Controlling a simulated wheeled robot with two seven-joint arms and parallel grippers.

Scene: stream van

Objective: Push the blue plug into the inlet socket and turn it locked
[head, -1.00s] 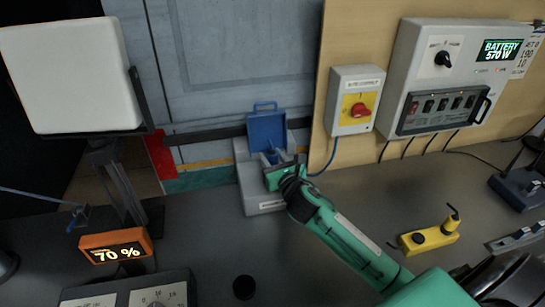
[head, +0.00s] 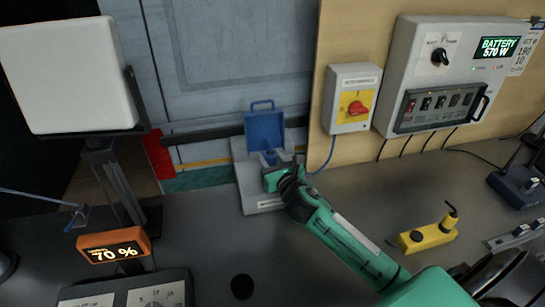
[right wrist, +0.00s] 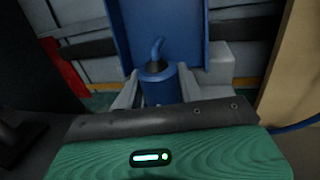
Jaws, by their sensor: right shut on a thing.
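The blue plug (right wrist: 160,88) stands upright in the right wrist view, with its cable bending up from the top. The inlet socket is on a grey box (head: 247,183) with a raised blue lid (head: 265,131), against the back wall. My right gripper (head: 271,160) is at the front of this box, shut on the plug. In the right wrist view its grey fingers (right wrist: 158,92) flank the plug. The plug's lower end and the socket opening are hidden, so I cannot tell how deep the plug sits or whether it is turned. My left gripper is not in view.
A grey switch box with a red knob (head: 357,108) is on the wooden panel right of the inlet. A blue cable (head: 325,160) runs below it. A yellow device (head: 428,236) lies on the counter at right. A white lamp panel (head: 68,75) stands at left.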

